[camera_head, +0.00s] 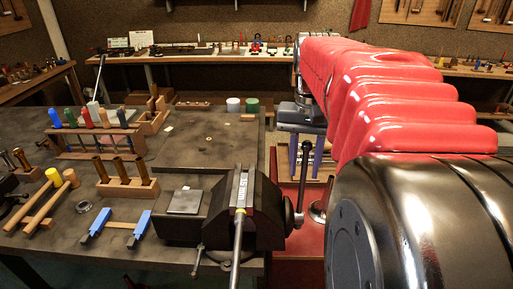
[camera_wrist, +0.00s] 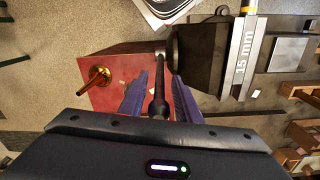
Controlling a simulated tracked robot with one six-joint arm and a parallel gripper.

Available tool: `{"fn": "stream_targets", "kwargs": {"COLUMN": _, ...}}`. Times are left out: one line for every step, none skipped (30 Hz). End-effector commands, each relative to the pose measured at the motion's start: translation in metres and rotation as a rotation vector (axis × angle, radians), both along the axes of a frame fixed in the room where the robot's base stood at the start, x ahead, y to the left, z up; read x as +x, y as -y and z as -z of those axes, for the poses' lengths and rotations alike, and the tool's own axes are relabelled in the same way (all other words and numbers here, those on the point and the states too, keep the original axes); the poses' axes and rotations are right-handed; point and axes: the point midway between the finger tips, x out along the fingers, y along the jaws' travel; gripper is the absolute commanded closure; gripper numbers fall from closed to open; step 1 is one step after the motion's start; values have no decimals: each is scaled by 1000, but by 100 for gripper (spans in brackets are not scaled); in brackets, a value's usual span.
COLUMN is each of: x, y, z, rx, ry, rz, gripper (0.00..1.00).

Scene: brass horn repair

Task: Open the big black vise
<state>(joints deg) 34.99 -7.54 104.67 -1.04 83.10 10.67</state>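The big black vise (camera_head: 262,212) sits at the front right edge of the workbench, and part of it shows at the top of the wrist view (camera_wrist: 200,60). Its dark handle bar (camera_head: 299,190) stands steeply at the vise's right side, with a ball at each end. My gripper (camera_head: 305,176) is right of the vise, pointing down. In the wrist view, its two purple fingers (camera_wrist: 159,78) are spread on either side of the handle bar (camera_wrist: 158,90), with small gaps showing. A bar marked 15 mm (camera_wrist: 242,60) lies at the vise jaws; whether they grip it is unclear.
A red surface (camera_wrist: 110,65) lies lower beside the bench, with a brass funnel-shaped part (camera_wrist: 99,77). On the bench are a wooden block with dark pegs (camera_head: 128,187), mallets (camera_head: 40,205), a blue-ended clamp (camera_head: 115,225) and a screwdriver rack (camera_head: 97,140).

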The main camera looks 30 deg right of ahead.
Motion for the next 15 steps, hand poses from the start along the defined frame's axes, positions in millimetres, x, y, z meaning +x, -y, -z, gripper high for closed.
{"fn": "stream_targets", "kwargs": {"x": 0, "y": 0, "z": 6, "rx": 1, "ry": -1, "rz": 0, "gripper": 70}}
{"fn": "stream_targets", "kwargs": {"x": 0, "y": 0, "z": 10, "rx": 1, "ry": -1, "rz": 0, "gripper": 70}}
{"fn": "stream_targets", "kwargs": {"x": 0, "y": 0, "z": 13, "rx": 1, "ry": -1, "rz": 0, "gripper": 70}}
{"fn": "stream_targets", "kwargs": {"x": 0, "y": 0, "z": 15, "rx": 0, "ry": 0, "rz": 1, "gripper": 70}}
{"fn": "stream_targets", "kwargs": {"x": 0, "y": 0, "z": 17, "rx": 0, "ry": 0, "rz": 1, "gripper": 70}}
{"fn": "stream_targets", "kwargs": {"x": 0, "y": 1, "z": 19, "rx": 0, "ry": 0, "rz": 1, "gripper": 70}}
{"fn": "stream_targets", "kwargs": {"x": 0, "y": 1, "z": 20, "rx": 0, "ry": 0, "rz": 1, "gripper": 70}}
{"fn": "stream_targets", "kwargs": {"x": -1, "y": 1, "z": 21, "rx": 0, "ry": 0, "rz": 1, "gripper": 70}}
{"fn": "stream_targets", "kwargs": {"x": -1, "y": 1, "z": 21, "rx": 0, "ry": 0, "rz": 1, "gripper": 70}}
{"fn": "stream_targets", "kwargs": {"x": -1, "y": 1, "z": 21, "rx": 0, "ry": 0, "rz": 1, "gripper": 70}}
{"fn": "stream_targets", "kwargs": {"x": 0, "y": 1, "z": 21, "rx": 0, "ry": 0, "rz": 1, "gripper": 70}}
{"fn": "stream_targets", "kwargs": {"x": -1, "y": 1, "z": 21, "rx": 0, "ry": 0, "rz": 1, "gripper": 70}}
{"fn": "stream_targets", "kwargs": {"x": -1, "y": 1, "z": 21, "rx": 0, "ry": 0, "rz": 1, "gripper": 70}}
{"fn": "stream_targets", "kwargs": {"x": -1, "y": 1, "z": 21, "rx": 0, "ry": 0, "rz": 1, "gripper": 70}}
{"fn": "stream_targets", "kwargs": {"x": -1, "y": 1, "z": 21, "rx": 0, "ry": 0, "rz": 1, "gripper": 70}}
